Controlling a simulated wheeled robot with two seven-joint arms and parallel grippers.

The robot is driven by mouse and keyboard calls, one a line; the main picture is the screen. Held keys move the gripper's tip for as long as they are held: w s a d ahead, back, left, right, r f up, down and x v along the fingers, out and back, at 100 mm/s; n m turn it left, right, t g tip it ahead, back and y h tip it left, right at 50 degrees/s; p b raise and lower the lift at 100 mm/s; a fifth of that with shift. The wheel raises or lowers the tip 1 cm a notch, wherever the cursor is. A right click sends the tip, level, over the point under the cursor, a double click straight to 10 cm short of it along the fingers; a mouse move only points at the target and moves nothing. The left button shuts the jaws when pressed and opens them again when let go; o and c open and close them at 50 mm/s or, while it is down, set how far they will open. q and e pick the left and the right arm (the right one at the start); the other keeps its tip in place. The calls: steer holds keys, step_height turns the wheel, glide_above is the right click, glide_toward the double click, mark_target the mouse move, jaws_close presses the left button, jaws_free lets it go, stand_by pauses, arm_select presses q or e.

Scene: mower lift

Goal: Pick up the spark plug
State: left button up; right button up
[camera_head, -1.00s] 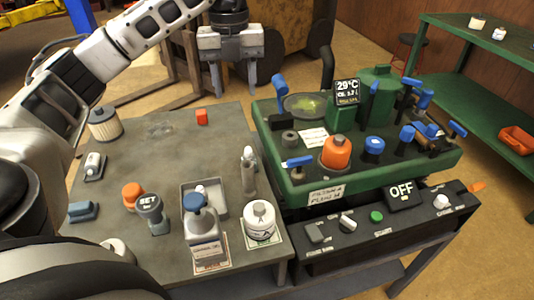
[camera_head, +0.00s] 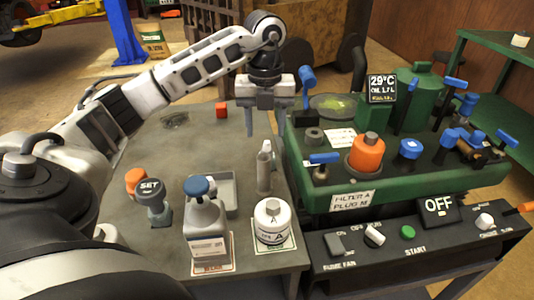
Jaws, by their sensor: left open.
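I cannot name the spark plug for sure. A slim grey upright piece with a pale top (camera_head: 264,172) stands near the table's right edge, beside the mower. A grey tray (camera_head: 231,192) lies behind the blue-capped bottle, which hides part of its inside. My left gripper (camera_head: 266,122) points down, open and empty, its fingers apart above the table's far right part, behind the upright piece in the picture. No contact with it shows. My right gripper is out of view.
The blue-capped bottle (camera_head: 205,225), white jar (camera_head: 271,222), SET tool (camera_head: 154,200) and orange cap (camera_head: 135,178) crowd the front. A red cube (camera_head: 222,109) lies farther back. The green mower unit (camera_head: 410,180) with blue levers stands right. The table's middle (camera_head: 205,150) is clear.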

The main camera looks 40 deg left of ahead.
mark_target(267, 142)
arm_select(q)
steer(key=f, duration=0.5)
steer(key=shift+w+d+f, duration=0.1)
steer(key=shift+d+f, duration=0.05)
steer(key=shift+d, duration=0.05)
steer(key=c, duration=1.1)
